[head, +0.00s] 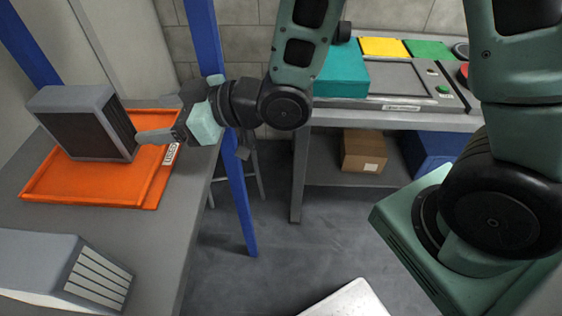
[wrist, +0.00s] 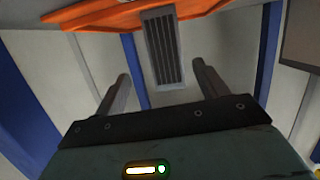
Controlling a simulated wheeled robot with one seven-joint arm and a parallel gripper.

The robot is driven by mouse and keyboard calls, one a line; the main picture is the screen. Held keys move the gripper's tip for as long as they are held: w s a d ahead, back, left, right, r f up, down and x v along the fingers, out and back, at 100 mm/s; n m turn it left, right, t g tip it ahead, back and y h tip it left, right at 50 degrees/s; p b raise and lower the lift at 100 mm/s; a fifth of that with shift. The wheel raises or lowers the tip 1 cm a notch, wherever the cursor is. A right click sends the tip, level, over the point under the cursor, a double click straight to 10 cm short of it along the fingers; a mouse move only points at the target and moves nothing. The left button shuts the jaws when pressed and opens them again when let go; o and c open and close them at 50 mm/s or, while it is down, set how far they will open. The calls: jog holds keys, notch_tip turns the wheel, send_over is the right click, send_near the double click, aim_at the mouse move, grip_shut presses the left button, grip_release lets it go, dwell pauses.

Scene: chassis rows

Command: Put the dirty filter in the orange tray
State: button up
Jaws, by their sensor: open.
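A grey box-shaped filter with a dark front (head: 88,122) stands in the orange tray (head: 90,197), which lies on the grey bench at left. My gripper (head: 143,137) is open just right of this filter, above the tray's right part. In the wrist view the filter's dark slatted side (wrist: 162,45) shows ahead, between the two spread fingers (wrist: 160,72). The fingers do not appear closed on it; whether one touches it I cannot tell. The tray's orange rim (wrist: 100,16) shows at the top there. The filter's far side is hidden.
A second grey filter with pale slats (head: 95,280) lies on the bench (head: 165,245) at front left. A blue post (head: 236,190) stands right of the bench. A workbench (head: 420,118) with a teal box (head: 341,75) is at back right, a cardboard box (head: 364,151) below.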

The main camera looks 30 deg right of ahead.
jog(key=h, duration=0.1)
jog(key=s+d+f+g+h, duration=0.1)
jog(key=d+f+m+h, duration=0.1)
jog(key=h, duration=0.1)
jog(key=shift+s+d, duration=0.2)
jog(key=shift+s, duration=0.1)
jog(key=s+d+m+g+h, duration=0.1)
jog(key=s+d+g+h, duration=0.2)
jog(key=s, duration=0.5)
jog(key=s+d+r+m+g+h, duration=0.1)
jog(key=s+d+m+g+h, duration=0.1)
jog(key=s+d+g+h, duration=0.2)
jog(key=s+d, duration=0.3)
jog(key=s, duration=0.2)
jog(key=shift+h, duration=0.4)
